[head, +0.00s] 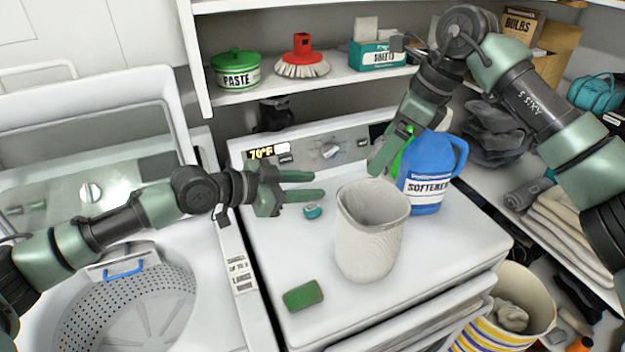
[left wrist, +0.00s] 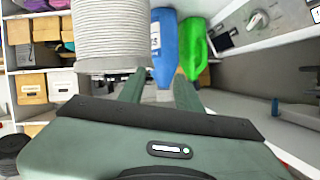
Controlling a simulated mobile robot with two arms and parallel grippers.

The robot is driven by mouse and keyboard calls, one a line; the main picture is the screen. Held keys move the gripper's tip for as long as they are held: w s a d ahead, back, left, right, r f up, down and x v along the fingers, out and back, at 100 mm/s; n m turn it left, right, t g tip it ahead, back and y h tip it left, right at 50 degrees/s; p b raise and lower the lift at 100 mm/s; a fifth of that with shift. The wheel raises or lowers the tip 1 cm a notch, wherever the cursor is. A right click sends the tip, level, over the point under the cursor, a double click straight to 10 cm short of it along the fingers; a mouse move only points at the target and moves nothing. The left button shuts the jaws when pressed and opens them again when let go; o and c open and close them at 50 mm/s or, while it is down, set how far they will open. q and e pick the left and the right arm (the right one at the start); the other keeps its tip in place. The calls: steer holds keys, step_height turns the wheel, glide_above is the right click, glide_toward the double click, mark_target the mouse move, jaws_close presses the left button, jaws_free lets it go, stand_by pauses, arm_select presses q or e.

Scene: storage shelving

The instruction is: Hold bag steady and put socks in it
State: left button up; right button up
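A pale woven bag (head: 368,240) stands upright and open-topped on the white dryer. It fills the upper left of the left wrist view (left wrist: 110,35). My left gripper (head: 318,185) is open and empty, its fingers pointing right toward the bag, apart from its left side. My right gripper (head: 382,160) reaches down just behind the bag's back rim; whether its fingers are open is unclear. No socks can be made out for certain. A small teal item (head: 313,211) lies on the dryer below my left gripper. The inside bottom of the bag is hidden.
A blue softener jug (head: 430,175) stands close behind the bag on the right. A green sponge (head: 303,295) lies at the dryer's front left. An open washer (head: 130,310) is at left, a striped basket (head: 540,305) at lower right.

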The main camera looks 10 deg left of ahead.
mark_target(359, 184)
arm_select(q)
steer(key=shift+n+g+h, duration=0.3)
steer(key=shift+n+g, duration=0.3)
steer(key=shift+n, duration=0.2)
steer(key=x, duration=0.4)
steer(key=r+x, duration=0.1)
steer(key=x, duration=0.3)
steer(key=d+x, duration=0.1)
steer(key=x, duration=0.3)
steer(key=shift+r, duration=0.3)
steer(key=shift+s, duration=0.1)
jaws_close()
